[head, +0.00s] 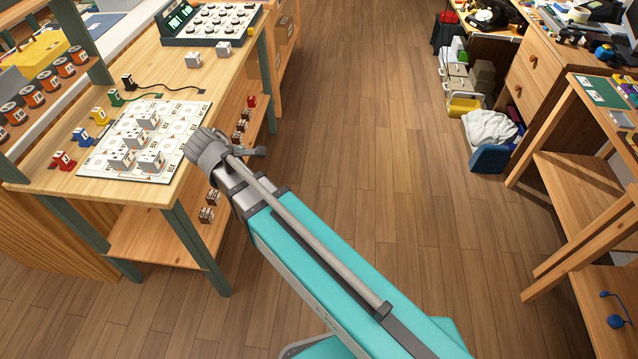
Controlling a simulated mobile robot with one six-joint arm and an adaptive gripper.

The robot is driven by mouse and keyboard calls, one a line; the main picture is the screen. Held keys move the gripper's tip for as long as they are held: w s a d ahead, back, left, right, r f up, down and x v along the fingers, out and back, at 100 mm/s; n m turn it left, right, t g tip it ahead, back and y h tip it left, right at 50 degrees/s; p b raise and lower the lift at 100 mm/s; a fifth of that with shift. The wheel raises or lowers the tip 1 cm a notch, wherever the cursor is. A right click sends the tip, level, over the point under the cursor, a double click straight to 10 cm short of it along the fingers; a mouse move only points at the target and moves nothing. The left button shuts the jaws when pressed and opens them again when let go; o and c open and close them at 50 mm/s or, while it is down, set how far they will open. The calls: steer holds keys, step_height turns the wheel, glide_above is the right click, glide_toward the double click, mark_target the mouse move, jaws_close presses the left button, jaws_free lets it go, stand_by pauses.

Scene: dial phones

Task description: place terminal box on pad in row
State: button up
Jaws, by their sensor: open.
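A white printed mat (185,107) with rows of marked pads lies on the wooden table on the left. Several small white terminal boxes stand on it in a cluster, one towards the back (148,118) and two at the front, left (121,160) and right (152,161). Two more white boxes, left (193,60) and right (223,48), stand on bare wood behind the mat. My gripper (200,147) is over the mat's right edge, seen from behind. Its fingers are mostly hidden, and no box shows in it.
Coloured plugs, red (63,161), blue (82,137), yellow (100,115) and green (116,97), stand left of the mat. A black plug (129,82) trails a cable. A dial console (208,22) stands at the back. Dark blocks (207,214) sit on the lower shelf. Open floor lies right of the table.

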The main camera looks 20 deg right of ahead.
steer(key=s+d+f+m+g+y, duration=0.1)
steer(key=s+d+m+g+y, duration=0.1)
steer(key=s+d+m, duration=0.2)
steer(key=s+d+f+m+g+y, duration=0.2)
steer(key=s+d+m, duration=0.3)
steer(key=d+m, duration=0.6)
steer(key=shift+d+y, duration=0.7)
steer(key=shift+d, duration=0.55)
